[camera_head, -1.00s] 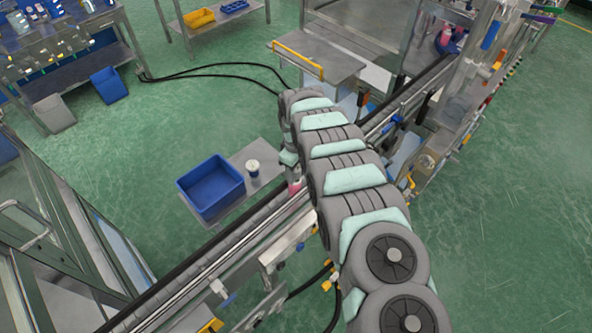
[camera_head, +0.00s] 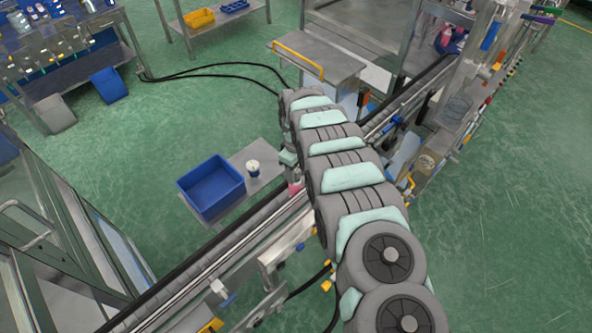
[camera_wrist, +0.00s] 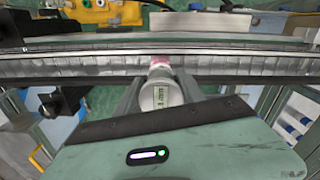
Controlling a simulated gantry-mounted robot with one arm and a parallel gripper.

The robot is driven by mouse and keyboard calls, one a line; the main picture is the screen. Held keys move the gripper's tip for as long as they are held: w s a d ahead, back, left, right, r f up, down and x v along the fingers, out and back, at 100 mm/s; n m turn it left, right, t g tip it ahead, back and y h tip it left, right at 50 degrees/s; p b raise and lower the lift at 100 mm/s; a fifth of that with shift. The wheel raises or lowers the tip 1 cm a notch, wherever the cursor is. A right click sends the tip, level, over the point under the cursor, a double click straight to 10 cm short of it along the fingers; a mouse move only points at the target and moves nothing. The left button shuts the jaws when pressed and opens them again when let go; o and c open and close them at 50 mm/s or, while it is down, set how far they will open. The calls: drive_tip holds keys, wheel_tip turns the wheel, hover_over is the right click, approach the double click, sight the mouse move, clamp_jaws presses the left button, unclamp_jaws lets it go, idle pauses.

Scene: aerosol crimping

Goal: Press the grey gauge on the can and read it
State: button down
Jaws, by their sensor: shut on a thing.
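The grey gauge (camera_wrist: 160,93) is between the fingers of my gripper (camera_wrist: 161,82) in the wrist view, with a small lit display facing the camera. Its digits are too small to read surely. The gripper is shut on it. A pink can (camera_wrist: 160,64) shows just beyond the gauge's far end, on the conveyor. The gauge appears to meet the can's top, but I cannot tell how firmly. In the head view the can (camera_head: 295,187) stands on the conveyor under my gripper, and the arm hides most of the gauge.
The conveyor (camera_head: 245,228) runs diagonally, with rails along both sides. A blue bin (camera_head: 212,187) and a small white cup-like item (camera_head: 253,167) are on a metal shelf left of it. A metal machine frame (camera_head: 470,75) stands at the right. The green floor is mostly clear.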

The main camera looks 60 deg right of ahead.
drive_tip(key=shift+r+p, duration=1.2)
drive_tip(key=shift+r, duration=2.1)
drive_tip(key=shift+d, duration=0.1)
